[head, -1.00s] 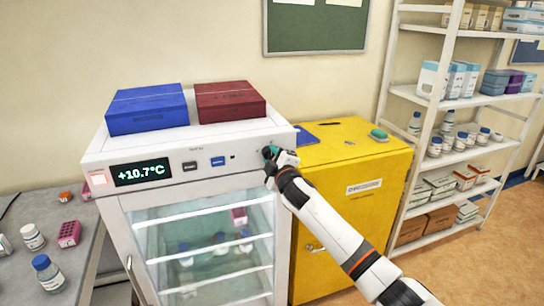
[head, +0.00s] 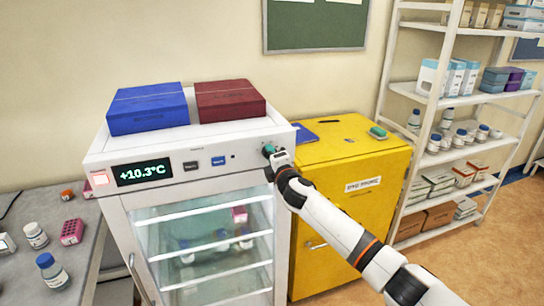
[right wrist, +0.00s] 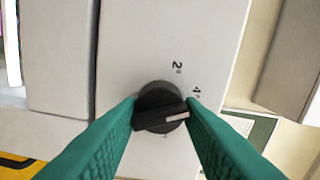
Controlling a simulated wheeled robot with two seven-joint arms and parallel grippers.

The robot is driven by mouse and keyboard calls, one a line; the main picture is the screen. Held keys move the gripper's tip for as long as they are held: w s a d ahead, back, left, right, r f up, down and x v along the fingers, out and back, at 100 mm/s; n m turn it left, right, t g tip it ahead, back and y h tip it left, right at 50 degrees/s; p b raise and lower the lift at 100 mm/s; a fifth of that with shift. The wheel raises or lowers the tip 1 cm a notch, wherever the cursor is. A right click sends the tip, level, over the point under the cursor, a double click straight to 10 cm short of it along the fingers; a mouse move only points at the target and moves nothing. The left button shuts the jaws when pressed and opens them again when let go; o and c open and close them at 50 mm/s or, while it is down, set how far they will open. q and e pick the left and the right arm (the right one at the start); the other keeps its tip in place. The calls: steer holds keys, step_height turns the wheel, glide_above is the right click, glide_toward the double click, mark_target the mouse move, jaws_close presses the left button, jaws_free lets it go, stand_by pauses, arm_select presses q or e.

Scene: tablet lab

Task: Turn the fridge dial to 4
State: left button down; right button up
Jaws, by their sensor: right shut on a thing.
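The white fridge (head: 200,137) stands at the centre left of the head view, its display (head: 142,172) reading +10.3°C. Its black dial (right wrist: 158,92) is on the front panel in the right wrist view. The dial's white pointer line aims to the right, a little below the printed 4 (right wrist: 196,91); the 2 (right wrist: 177,67) is higher up. My right gripper (head: 268,150) is at the panel's right end; in the wrist view its green fingers (right wrist: 161,114) are shut on the dial's grip from both sides. Other dial marks are mostly hidden. My left gripper is not in view.
A blue box (head: 147,109) and a dark red box (head: 229,101) lie on the fridge. A yellow cabinet (head: 350,210) stands right beside it, under my right arm. A stocked shelf (head: 455,150) is farther right. A grey bench (head: 85,240) with bottles is at left.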

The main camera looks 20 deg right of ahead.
stand_by(0.4)
steer(key=o, duration=1)
steer(key=shift+c, duration=0.2)
steer(key=shift+s, duration=0.15)
steer(key=s+b, duration=0.2)
steer(key=s, duration=0.9)
steer(key=shift+s+d+b, duration=0.2)
steer(key=shift+s+b, duration=0.15)
